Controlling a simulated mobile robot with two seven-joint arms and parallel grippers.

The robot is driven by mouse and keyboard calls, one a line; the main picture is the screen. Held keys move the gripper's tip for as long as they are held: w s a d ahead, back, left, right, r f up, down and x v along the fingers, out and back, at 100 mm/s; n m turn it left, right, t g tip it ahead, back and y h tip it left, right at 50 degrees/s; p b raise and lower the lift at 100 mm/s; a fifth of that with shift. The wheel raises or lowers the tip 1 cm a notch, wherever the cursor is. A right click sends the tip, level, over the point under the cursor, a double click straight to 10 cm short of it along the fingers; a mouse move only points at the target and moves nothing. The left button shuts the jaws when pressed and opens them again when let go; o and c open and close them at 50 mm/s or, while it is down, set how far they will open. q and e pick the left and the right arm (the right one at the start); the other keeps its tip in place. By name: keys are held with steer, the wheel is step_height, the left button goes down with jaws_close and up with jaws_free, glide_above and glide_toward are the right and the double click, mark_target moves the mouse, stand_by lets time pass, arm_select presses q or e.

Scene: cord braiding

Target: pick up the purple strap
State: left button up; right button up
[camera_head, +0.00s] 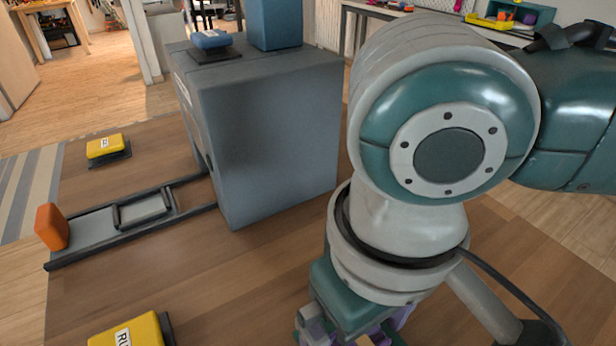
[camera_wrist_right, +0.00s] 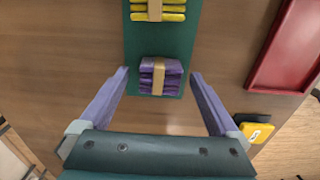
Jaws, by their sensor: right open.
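The purple strap (camera_wrist_right: 147,77) is a folded stack with a tan band around its middle. It lies on a dark green strip (camera_wrist_right: 139,38) in the right wrist view. My right gripper (camera_wrist_right: 160,74) is open, with its two purple fingers apart. In that view one fingertip appears on each side of the purple strap, with a gap to it. I cannot tell the height between the fingers and the strap. In the head view my right arm covers the strap, and the gripper is only partly visible at the bottom edge. My left gripper is out of view.
A yellow strap stack (camera_wrist_right: 172,12) lies farther up the green strip. A red tray (camera_wrist_right: 288,48) is to the right, and a yellow block (camera_wrist_right: 257,131) is at the lower right. A large grey box (camera_head: 275,130) and a railed slide (camera_head: 95,232) stand left of my arm.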

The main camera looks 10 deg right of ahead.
steer(key=shift+c, duration=0.4)
steer(key=c, duration=1.4)
